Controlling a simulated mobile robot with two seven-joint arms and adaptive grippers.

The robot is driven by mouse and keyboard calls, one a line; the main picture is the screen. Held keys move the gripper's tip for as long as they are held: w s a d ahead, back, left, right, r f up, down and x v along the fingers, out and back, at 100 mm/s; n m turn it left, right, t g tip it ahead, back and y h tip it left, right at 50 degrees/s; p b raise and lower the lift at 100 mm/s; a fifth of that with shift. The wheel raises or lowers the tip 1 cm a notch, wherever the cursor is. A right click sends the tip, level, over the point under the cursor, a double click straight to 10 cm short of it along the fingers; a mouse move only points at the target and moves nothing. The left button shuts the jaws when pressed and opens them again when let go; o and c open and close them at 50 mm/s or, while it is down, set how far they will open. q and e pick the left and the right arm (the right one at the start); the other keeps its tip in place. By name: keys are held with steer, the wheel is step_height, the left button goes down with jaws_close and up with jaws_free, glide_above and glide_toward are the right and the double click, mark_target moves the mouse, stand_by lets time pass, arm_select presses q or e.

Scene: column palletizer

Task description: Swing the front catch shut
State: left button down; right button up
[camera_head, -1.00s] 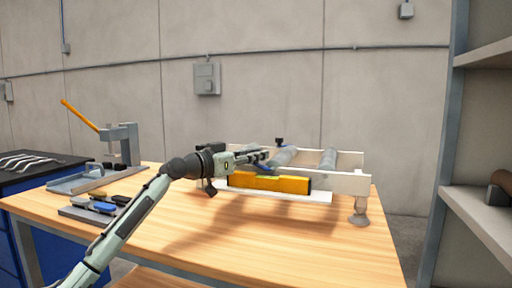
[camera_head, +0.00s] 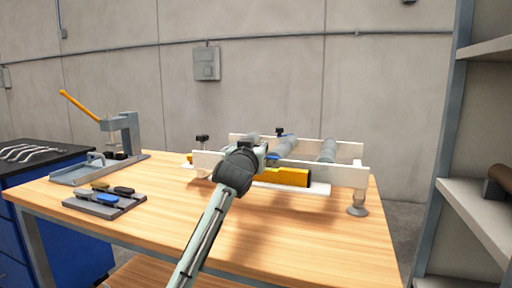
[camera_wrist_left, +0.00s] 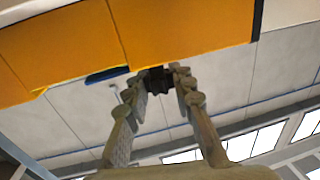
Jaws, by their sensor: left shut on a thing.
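A pale roller frame (camera_head: 340,176) stands on the wooden bench. A yellow-orange bar (camera_head: 290,177) lies along its front, partly hidden behind my left arm. The bar fills the top of the left wrist view (camera_wrist_left: 190,35). My left gripper (camera_head: 264,154) is at the front rail, its fingertips mostly hidden by my wrist in the head view. In the left wrist view its fingers (camera_wrist_left: 160,78) are closed on a small dark piece (camera_wrist_left: 156,80), which looks like the front catch's handle. A blue part (camera_head: 273,156) shows beside the gripper. My right gripper is out of view.
Grey rollers (camera_head: 327,150) span the frame. Black knobs stand at the left (camera_head: 202,138) and back (camera_head: 280,131). A press with an orange lever (camera_head: 124,135) and a tool tray (camera_head: 104,204) are on the left. The bench front right is clear.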

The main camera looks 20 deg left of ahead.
arm_select(q)
steer(key=shift+f+y, duration=0.15)
steer(key=shift+y, duration=0.15)
steer(key=c, duration=1.3)
jaws_free()
steer(key=shift+o, duration=0.2)
steer(key=shift+s, duration=0.2)
steer(key=s+d, duration=0.2)
steer(key=s, duration=0.9)
steer(key=shift+s, duration=0.25)
